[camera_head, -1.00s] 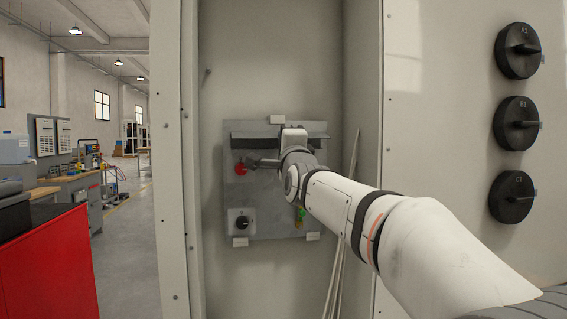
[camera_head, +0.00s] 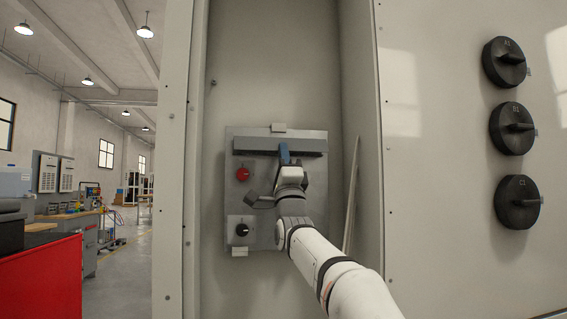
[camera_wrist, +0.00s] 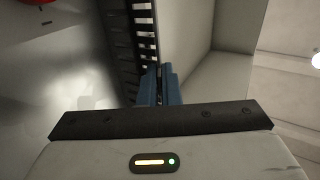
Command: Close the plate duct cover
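A grey plate (camera_head: 265,190) is fixed inside the open cabinet. A dark grey duct (camera_head: 308,147) runs across its top; I cannot tell from the head view how far its cover is closed. In the wrist view the duct's slotted wall (camera_wrist: 143,40) shows, with a smooth pale strip beside it that may be the cover. My gripper (camera_head: 284,153) points up at the middle of the duct. Its blue fingers (camera_wrist: 162,88) are together with only a thin dark line between them, and nothing shows held. They overlap the duct's lower edge; contact is unclear.
A red button (camera_head: 243,174) and a black rotary knob (camera_head: 242,230) sit on the plate's left side. Cabinet walls stand close on both sides. Thin pale rods lean at the right wall. Several large black dials (camera_head: 512,128) are on the panel at right.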

